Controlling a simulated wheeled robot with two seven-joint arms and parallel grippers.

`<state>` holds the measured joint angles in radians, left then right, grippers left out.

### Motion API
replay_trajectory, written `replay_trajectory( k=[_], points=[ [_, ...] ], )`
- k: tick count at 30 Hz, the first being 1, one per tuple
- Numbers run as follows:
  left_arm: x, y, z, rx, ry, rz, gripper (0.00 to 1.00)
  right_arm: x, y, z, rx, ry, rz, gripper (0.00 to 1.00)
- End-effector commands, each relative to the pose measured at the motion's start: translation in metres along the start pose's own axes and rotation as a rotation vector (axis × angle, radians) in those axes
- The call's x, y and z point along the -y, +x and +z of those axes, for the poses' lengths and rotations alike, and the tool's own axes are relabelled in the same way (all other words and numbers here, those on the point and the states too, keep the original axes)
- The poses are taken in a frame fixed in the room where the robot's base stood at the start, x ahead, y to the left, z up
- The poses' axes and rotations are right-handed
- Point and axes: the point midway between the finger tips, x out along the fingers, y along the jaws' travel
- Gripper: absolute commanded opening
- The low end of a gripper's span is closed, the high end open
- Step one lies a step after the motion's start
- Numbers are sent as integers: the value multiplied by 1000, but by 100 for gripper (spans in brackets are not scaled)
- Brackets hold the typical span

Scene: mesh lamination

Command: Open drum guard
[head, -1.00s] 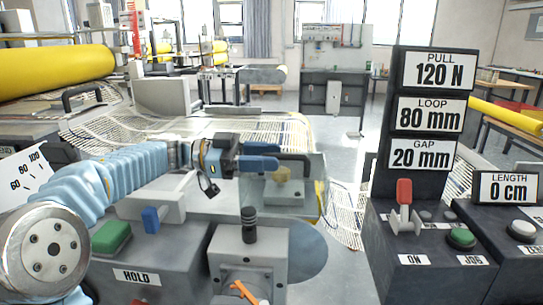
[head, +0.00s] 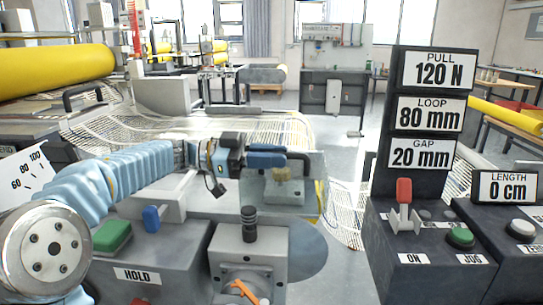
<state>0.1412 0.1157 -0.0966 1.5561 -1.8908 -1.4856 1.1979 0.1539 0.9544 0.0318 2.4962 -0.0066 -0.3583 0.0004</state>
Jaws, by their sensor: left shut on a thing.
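The drum guard (head: 314,170) is a clear panel in the middle of the head view, with a dark bar handle (head: 305,160) on it. My left gripper (head: 268,159), with blue fingers, reaches in from the left and is shut on the handle. Part of the handle is hidden between the fingers. Behind the panel a block with a tan, rounded part (head: 281,173) shows through. My right gripper is not in view.
A grey console with a green button (head: 112,235) and HOLD label stands at left. A black knob (head: 249,222) rises in front of the guard. A tall display post (head: 385,120) with a red switch stands at right. White mesh spreads behind.

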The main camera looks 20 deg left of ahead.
Motion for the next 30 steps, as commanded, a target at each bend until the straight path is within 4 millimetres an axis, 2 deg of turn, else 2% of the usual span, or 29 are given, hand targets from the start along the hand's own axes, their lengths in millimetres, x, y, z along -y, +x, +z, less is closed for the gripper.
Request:
replay_trajectory(
  k=[11, 24, 30],
  points=[
    [12, 0, -14, -2, -116, -6, 0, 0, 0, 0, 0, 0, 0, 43],
    [43, -1, -45, -3, -437, -7, 0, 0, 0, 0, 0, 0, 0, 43],
    [55, 0, -53, -3, -499, -5, 0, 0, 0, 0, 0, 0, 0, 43]
  ],
)
